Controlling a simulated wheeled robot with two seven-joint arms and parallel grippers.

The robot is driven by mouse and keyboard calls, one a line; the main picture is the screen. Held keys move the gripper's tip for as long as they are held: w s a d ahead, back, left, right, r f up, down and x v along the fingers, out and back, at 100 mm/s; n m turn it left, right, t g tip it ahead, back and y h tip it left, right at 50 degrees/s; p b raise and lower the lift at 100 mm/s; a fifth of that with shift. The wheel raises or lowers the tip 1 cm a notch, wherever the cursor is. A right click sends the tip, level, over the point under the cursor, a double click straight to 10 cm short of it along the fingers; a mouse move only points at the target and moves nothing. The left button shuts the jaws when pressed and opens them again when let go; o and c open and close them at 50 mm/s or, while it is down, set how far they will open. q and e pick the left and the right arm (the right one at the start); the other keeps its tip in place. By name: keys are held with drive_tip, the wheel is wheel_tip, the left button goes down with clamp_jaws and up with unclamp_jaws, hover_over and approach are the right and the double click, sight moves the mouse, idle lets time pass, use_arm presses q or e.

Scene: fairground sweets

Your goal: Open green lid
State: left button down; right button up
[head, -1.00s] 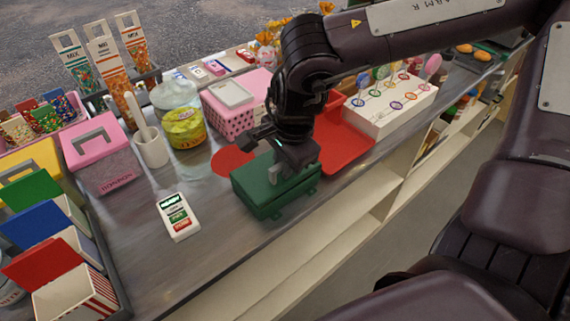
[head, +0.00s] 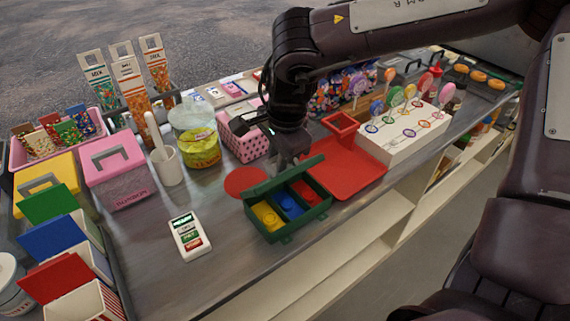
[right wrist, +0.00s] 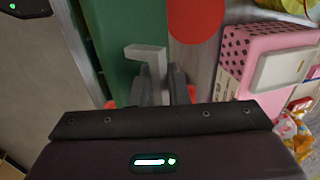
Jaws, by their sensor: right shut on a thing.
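The green box (head: 285,235) stands on the counter with its green lid (head: 284,176) swung partly up, hinged along the back. Inside it show yellow, blue and red compartments. My right gripper (head: 288,160) is above the lid's raised side. In the right wrist view the right gripper (right wrist: 163,88) is shut on the grey handle (right wrist: 148,56) of the green lid (right wrist: 118,40). The left gripper is not in view.
A red disc (head: 246,182) lies left of the box, and a red tray (head: 350,170) stands right of it. A pink basket (head: 243,145) is behind.

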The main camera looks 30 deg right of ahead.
drive_tip(key=shift+w+a, duration=0.1)
drive_tip(key=shift+w, duration=1.3)
drive_tip(key=shift+c, duration=0.4)
drive_tip(key=shift+w+a+f+b, duration=0.15)
drive_tip(key=shift+w+b, duration=0.4)
drive_tip(key=shift+w, duration=0.65)
drive_tip(key=shift+c, duration=0.3)
drive_tip(key=shift+o, duration=0.5)
drive_tip(key=shift+w+f, duration=0.35)
drive_tip(key=shift+w, duration=0.35)
drive_tip(key=shift+w+f, duration=0.35)
drive_tip(key=shift+w, duration=0.3)
drive_tip(key=o, duration=0.7)
drive_tip(key=shift+s, duration=0.1)
drive_tip(key=shift+r, duration=0.1)
drive_tip(key=w+p+v, duration=0.1)
drive_tip(key=p+v, duration=0.2)
drive_tip(key=v, duration=0.1)
drive_tip(key=p+v, duration=0.4)
drive_tip(key=w+p+v, duration=0.1)
drive_tip(key=p+v, duration=0.2)
drive_tip(key=v, duration=0.1)
drive_tip(key=shift+w+a+r, duration=0.1)
drive_tip(key=shift+w+r, duration=0.1)
drive_tip(key=shift+r, duration=0.45)
drive_tip(key=shift+w, duration=0.1)
